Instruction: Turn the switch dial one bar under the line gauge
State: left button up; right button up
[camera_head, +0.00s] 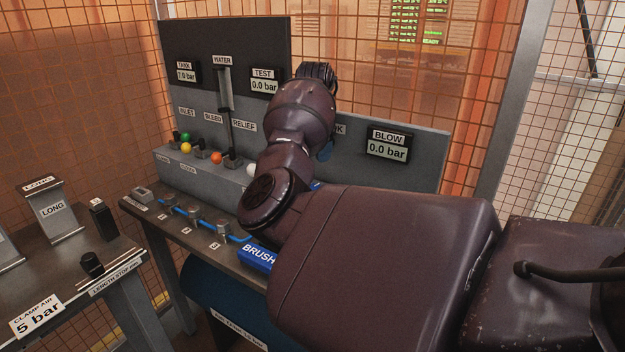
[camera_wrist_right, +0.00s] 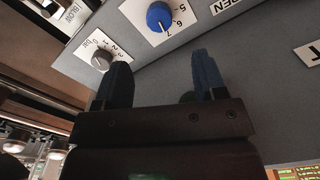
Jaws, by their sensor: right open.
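In the right wrist view a blue knob (camera_wrist_right: 159,16) sits on a white scale plate, with 5, 6 and 7 readable. A grey knob (camera_wrist_right: 102,60) sits on a second plate marked bar, with 0 to 3 readable. Neither plate's name shows, so I cannot tell which is the switch dial. My right gripper (camera_wrist_right: 163,75) is open, its fingers apart with nothing seen between them. The left finger in the picture is close to the grey knob; contact cannot be told. In the head view my right arm hides both knobs and any line gauge. My left gripper is not in view.
The grey panel carries a tank gauge (camera_head: 186,74) at 7.0 bar, a test gauge (camera_head: 264,82) at 0.0 bar and a blow gauge (camera_head: 388,144) at 0.0 bar. Several coloured-ball levers (camera_head: 201,150) stand on the panel's ledge.

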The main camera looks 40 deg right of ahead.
notch_tip(320, 180, down, 9)
jog(key=shift+a+f+b, duration=0.1)
jog(key=shift+b, duration=0.8)
jog(key=shift+f, duration=0.7)
